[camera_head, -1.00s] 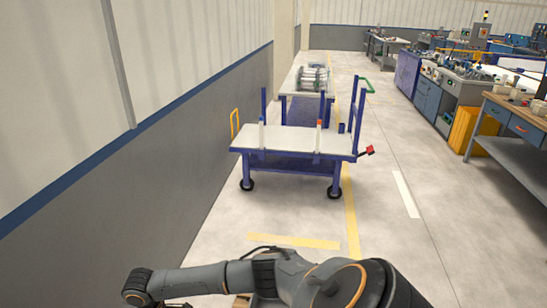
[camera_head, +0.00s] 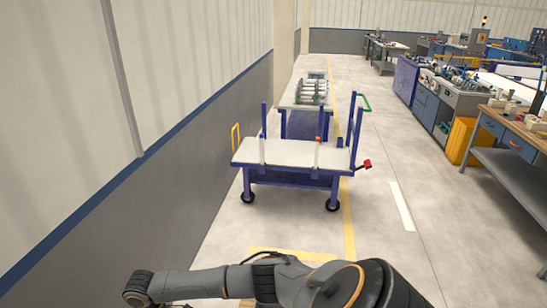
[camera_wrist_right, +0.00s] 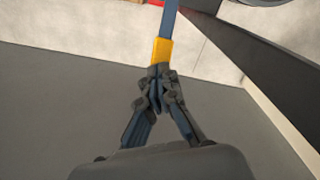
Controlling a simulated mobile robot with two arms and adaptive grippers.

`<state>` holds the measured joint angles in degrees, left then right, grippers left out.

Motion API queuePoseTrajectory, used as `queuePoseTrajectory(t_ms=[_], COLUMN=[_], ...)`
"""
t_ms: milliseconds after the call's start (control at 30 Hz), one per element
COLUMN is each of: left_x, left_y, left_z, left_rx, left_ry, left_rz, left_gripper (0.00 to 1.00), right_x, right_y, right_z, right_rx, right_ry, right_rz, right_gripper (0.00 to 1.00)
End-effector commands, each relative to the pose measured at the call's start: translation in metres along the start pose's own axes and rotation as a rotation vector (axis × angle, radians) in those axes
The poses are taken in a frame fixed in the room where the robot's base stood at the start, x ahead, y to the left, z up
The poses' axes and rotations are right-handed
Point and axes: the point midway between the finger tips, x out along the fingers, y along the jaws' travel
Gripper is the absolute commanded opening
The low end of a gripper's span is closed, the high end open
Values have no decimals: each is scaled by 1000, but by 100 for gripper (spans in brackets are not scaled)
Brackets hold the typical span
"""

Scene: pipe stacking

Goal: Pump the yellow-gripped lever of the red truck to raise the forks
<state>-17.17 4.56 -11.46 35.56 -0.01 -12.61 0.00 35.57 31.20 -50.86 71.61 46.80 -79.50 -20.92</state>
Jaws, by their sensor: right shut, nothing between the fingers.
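In the right wrist view, the blue lever (camera_wrist_right: 170,17) comes down from the top edge and ends in a yellow grip (camera_wrist_right: 162,50). My right gripper (camera_wrist_right: 157,92) is shut and empty, its fingertips just below the yellow grip in the picture. I cannot tell whether they touch it. A small red part (camera_wrist_right: 154,2) beside the lever's upper end is cut off by the top edge; it may belong to the red truck. The truck's body and forks are not visible. My left gripper is not in view.
A blue cart with a pale top (camera_head: 285,153) stands ahead, with a pale table (camera_head: 303,94) behind it. The wall (camera_head: 150,230) runs along the left. Workbenches (camera_head: 512,137) line the right. The floor (camera_head: 385,220) between is clear.

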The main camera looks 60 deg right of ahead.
Motion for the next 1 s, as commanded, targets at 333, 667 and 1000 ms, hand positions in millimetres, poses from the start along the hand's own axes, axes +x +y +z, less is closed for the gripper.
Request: queuePoseTrajectory(t_ms=[333, 667, 1000], left_x=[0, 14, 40], left_y=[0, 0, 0], left_z=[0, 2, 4], left_rx=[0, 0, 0], left_ry=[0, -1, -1], left_rz=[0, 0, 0], left_gripper=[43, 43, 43], right_x=[0, 21, 58], right_y=[0, 0, -1], right_z=[0, 1, 0], right_rx=[0, 1, 0], right_ry=[-1, -2, -2], right_rz=[-1, -2, -2], right_gripper=[0, 0, 0])
